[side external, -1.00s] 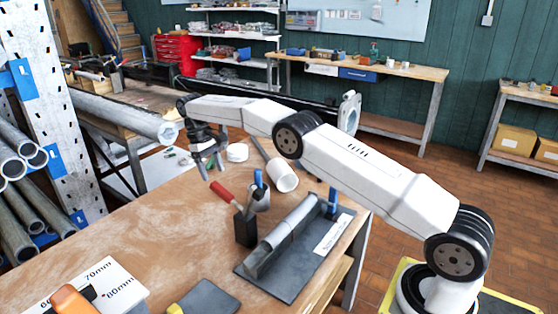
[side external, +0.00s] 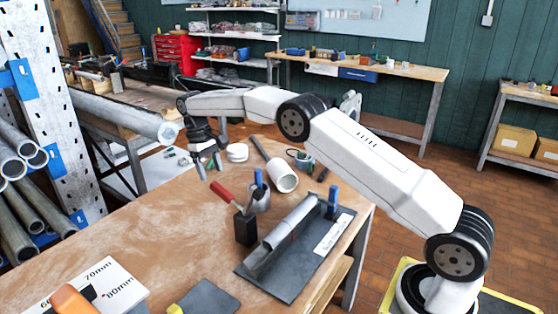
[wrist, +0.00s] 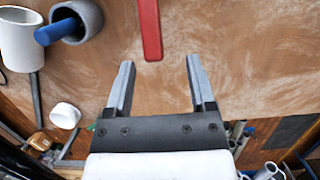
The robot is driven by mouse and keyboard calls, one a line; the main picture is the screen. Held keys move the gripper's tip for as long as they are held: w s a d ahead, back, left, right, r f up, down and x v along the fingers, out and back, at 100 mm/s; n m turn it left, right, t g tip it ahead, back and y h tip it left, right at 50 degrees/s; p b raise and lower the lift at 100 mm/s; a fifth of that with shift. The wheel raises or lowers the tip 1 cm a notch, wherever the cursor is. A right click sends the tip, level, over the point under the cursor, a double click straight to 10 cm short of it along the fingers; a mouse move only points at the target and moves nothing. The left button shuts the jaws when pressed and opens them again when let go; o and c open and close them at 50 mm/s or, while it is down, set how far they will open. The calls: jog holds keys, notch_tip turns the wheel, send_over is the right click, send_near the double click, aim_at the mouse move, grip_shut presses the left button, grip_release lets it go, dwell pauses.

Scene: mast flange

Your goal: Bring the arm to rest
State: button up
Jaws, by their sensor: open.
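My gripper (side external: 208,168) hangs over the far left part of the wooden workbench (side external: 130,225), its fingers pointing down. In the wrist view my gripper (wrist: 160,62) has its two grey fingers apart, with nothing between them.
A white cylinder (side external: 284,178), a white cap (side external: 237,153) and a grey cup with a blue handle (wrist: 80,18) are near my gripper. A dark tray (side external: 330,250) with a grey half-round piece stands at the bench's right. The bench's left middle is clear.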

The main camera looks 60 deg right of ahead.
jog(key=s+a+f+t, duration=0.1)
jog(key=s+a+t, duration=0.1)
jog(key=s, duration=1.3)
jog(key=s+a+f+t, duration=0.2)
jog(key=s+a+t, duration=0.1)
jog(key=s, duration=1.2)
jog(key=shift+s+f, duration=0.2)
jog(key=shift+s, duration=0.2)
dwell(0.4)
